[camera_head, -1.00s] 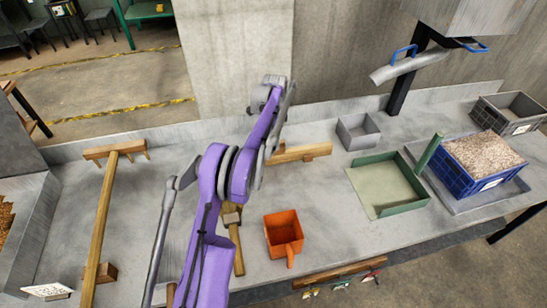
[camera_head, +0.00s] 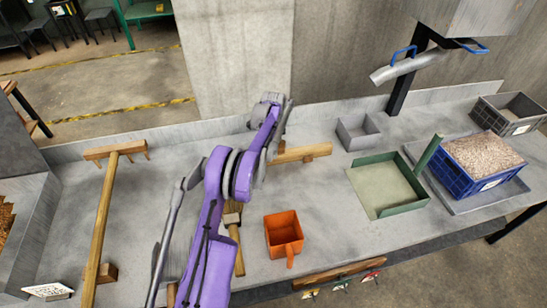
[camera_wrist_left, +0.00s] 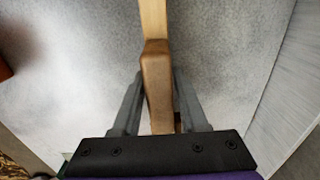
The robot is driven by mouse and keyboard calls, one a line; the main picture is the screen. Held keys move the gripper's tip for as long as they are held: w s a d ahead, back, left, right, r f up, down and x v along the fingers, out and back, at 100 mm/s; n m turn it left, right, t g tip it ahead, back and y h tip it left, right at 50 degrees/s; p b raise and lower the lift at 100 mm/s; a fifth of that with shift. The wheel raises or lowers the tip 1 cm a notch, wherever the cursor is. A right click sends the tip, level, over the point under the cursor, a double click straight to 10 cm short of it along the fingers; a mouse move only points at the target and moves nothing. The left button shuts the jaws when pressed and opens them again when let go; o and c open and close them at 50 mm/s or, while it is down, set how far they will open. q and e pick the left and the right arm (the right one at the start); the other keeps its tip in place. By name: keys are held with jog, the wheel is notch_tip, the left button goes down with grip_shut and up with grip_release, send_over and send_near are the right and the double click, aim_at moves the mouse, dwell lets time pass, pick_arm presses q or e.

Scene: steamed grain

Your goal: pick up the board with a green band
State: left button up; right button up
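A long wooden piece (camera_wrist_left: 157,75) runs down the middle of the left wrist view, with a thinner, paler part beyond it. My left gripper (camera_wrist_left: 159,84) is open, with one finger on each side of this wood and a narrow gap beside it. In the head view a wooden board-like piece (camera_head: 305,152) lies on the bench, partly hidden by my purple arm. I cannot make out a green band on any wood. My left gripper's fingers are hidden in the head view. My right gripper is not in view.
An orange scoop (camera_head: 284,236) stands right of another wooden handle (camera_head: 236,247). A long wooden rake (camera_head: 105,212) lies at the left. A green tray (camera_head: 400,210), a grey bin (camera_head: 358,143) and a blue crate of grain (camera_head: 455,178) are at the right.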

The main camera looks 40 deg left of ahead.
pick_arm(q)
grip_shut()
dwell(1.1)
